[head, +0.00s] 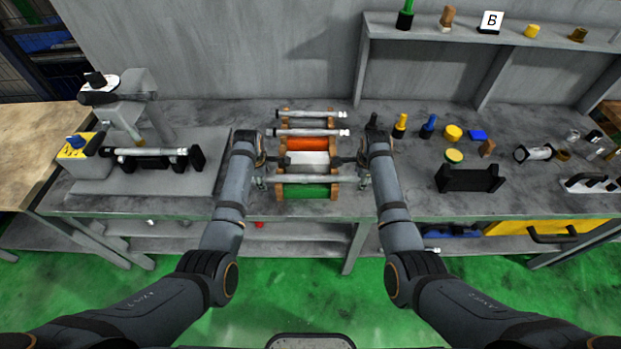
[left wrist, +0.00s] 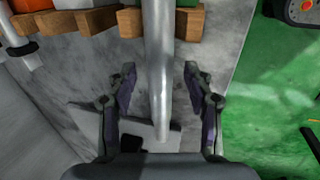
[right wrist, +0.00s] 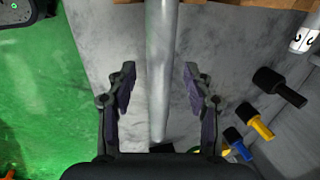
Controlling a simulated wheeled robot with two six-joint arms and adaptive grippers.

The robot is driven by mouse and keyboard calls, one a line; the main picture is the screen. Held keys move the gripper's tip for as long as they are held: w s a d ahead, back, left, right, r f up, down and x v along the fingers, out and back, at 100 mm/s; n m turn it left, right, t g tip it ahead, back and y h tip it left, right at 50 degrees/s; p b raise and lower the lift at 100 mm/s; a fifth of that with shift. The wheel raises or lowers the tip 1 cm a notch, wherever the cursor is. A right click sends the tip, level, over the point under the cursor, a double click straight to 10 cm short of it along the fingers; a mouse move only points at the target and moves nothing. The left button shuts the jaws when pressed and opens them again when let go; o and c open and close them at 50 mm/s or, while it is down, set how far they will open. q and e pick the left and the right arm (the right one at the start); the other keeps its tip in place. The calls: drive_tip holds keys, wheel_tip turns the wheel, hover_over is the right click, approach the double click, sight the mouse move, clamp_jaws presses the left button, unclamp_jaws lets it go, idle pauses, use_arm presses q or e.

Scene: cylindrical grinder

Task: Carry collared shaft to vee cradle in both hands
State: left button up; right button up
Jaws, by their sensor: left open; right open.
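A wooden rack (head: 335,190) with orange, white and green panels holds several grey shafts. The front shaft (head: 308,179) lies across it over the green panel, its ends sticking out both sides; I cannot make out a collar on it. My left gripper (head: 262,172) is open at its left end; in the left wrist view the shaft (left wrist: 158,90) runs between the fingers, apart from them. My right gripper (head: 360,172) is open at its right end; in the right wrist view the shaft (right wrist: 160,80) also runs between the fingers. A black vee cradle (head: 470,179) stands empty at right.
Two more shafts lie behind, a middle one (head: 305,132) and a back one (head: 308,114). The grinder (head: 140,175) stands at left with a shaft across it. Yellow and blue handled tools (head: 400,124) and small parts stand behind the cradle. A shelf runs above.

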use_arm(q)
clamp_jaws()
use_arm(e)
clamp_jaws()
